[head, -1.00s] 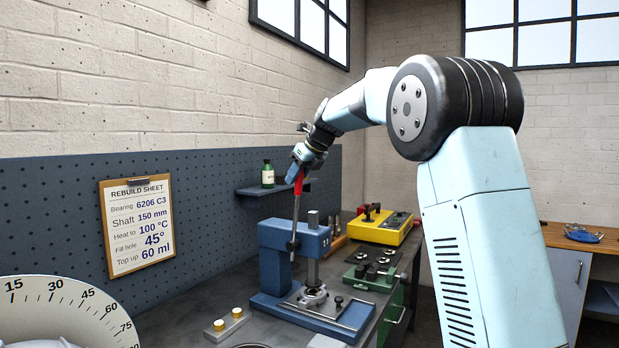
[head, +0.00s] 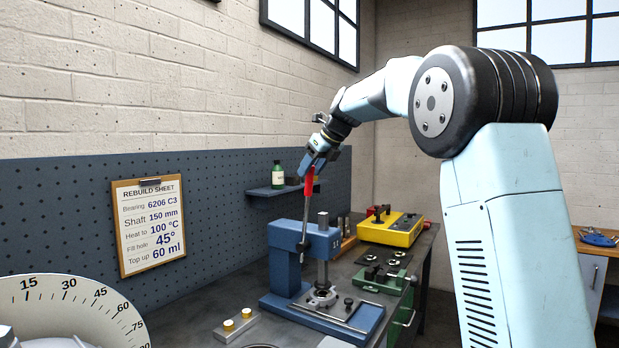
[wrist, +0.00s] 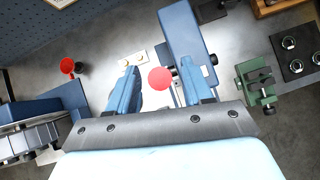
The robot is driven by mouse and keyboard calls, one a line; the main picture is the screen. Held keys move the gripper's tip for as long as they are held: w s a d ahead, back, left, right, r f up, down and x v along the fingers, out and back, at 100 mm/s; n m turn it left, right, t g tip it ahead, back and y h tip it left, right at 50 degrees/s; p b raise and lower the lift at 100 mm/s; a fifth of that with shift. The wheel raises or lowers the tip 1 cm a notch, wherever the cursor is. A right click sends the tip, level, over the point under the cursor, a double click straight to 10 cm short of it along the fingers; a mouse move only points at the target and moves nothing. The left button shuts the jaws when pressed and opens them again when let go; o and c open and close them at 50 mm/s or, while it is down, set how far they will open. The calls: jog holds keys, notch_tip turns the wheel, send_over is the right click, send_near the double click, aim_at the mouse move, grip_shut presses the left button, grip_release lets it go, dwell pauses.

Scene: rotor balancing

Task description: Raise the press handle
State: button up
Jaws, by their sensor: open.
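The blue press (head: 288,246) stands on the bench in the head view. Its handle is a thin metal rod (head: 305,222) with a red grip (head: 309,182) at the top, and it stands nearly upright. My gripper (head: 317,157) is at the top of the red grip, coming from above. In the wrist view the red grip (wrist: 160,78) shows end-on between my two open fingers (wrist: 157,88), with visible gaps to either side. The press body (wrist: 190,38) lies beyond it. Whether a finger touches the grip cannot be told.
A yellow unit (head: 390,231) and a green fixture (head: 383,277) stand right of the press. A shelf with a green bottle (head: 278,175) is on the pegboard behind. A small block with brass pieces (head: 237,325) lies in front. A large dial (head: 70,312) is at lower left.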

jog(key=v, duration=1)
jog(key=shift+s+d+f, duration=0.1)
jog(key=s+d+f+n+h, duration=0.1)
jog(key=s+d+f+n, duration=0.3)
jog(key=s+n, duration=0.45)
jog(key=s+d+f+n+h, duration=0.1)
jog(key=s+d+f+n, duration=0.3)
jog(key=s, duration=0.8)
jog(key=s+d+f+n+h, duration=0.3)
jog(key=s+f+n, duration=1.2)
jog(key=s, duration=0.5)
notch_tip(320, 180, down, 3)
jog(key=shift+s+r, duration=0.1)
jog(key=shift+s, duration=0.2)
